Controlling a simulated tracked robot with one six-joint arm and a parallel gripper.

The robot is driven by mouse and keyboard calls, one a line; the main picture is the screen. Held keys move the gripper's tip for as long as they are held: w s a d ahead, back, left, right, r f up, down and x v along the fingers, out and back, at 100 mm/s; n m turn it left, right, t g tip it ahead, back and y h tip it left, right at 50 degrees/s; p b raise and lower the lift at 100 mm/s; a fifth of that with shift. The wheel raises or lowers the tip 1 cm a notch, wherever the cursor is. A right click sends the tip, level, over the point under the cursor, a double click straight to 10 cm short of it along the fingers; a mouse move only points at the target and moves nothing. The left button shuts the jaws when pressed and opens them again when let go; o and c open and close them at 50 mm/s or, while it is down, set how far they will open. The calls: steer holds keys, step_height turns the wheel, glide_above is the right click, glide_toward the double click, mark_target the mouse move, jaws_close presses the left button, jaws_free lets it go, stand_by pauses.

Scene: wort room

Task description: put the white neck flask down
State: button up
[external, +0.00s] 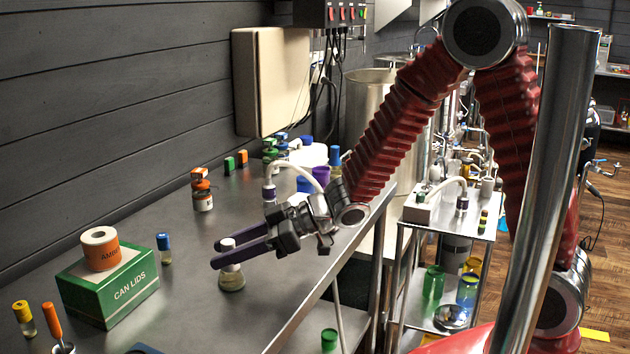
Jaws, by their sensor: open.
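The white neck flask (231,280) is a small clear flask with a pale yellowish content and a white top. It appears to stand upright on the steel table (190,310). My gripper (218,254) reaches in from the right, with its two purple fingers apart on either side of the flask's neck. The white top shows above the fingers and the glass body shows below them. The near finger hides part of the neck, so I cannot tell whether either finger touches it.
A green can lids box (125,290) with an orange-labelled roll (100,250) on it stands to the left. A blue-capped vial (164,250) stands beside it. Stacked orange-topped jars (202,195) and several coloured containers are farther back. Bare table surrounds the flask.

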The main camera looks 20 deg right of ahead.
steer(key=shift+r, duration=0.15)
steer(key=v, duration=1.2)
stand_by(0.7)
steer(key=w+d+r+m+t+h, duration=0.4)
steer(key=w+d+t+h, duration=0.15)
steer(key=w+d, duration=0.4)
steer(key=w+d+r+m+t+h, duration=0.1)
steer(key=d+r+m+h, duration=0.15)
steer(key=d, duration=0.45)
steer(key=d+r+m+t+h, duration=0.1)
steer(key=d+m+t+h, duration=0.15)
steer(key=d, duration=0.45)
steer(key=s+d+m+g+h, duration=0.4)
steer(key=s+d+m+g, duration=0.1)
steer(key=s+d, duration=0.6)
steer(key=s+a+m+g+y, duration=0.1)
steer(key=s+a, duration=0.1)
steer(key=s, duration=0.5)
steer(key=shift+s+a+g, duration=0.2)
steer(key=shift+s+g, duration=0.1)
steer(key=shift+g, duration=0.1)
